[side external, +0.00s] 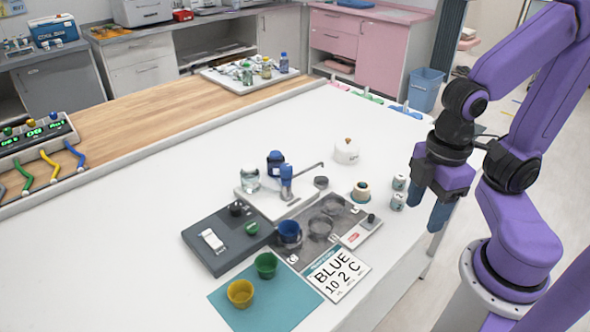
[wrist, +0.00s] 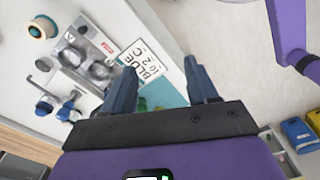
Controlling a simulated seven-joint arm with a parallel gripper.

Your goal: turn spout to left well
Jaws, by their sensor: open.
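The silver spout (side external: 308,169) juts from a blue-and-silver tap (side external: 286,188) on a white base (side external: 262,203) in the side view. It points to the right and back, its free end beyond the grey well tray (side external: 303,254). The tray has round wells, one nearer (side external: 321,226) and one farther (side external: 331,206); a blue cup (side external: 289,232) sits at its left. My gripper (side external: 428,203) is open and empty, right of the table items and apart from the spout.
A white lidded pot (side external: 346,152), tape roll (side external: 361,192) and small cans (side external: 397,201) stand near the spout's side.

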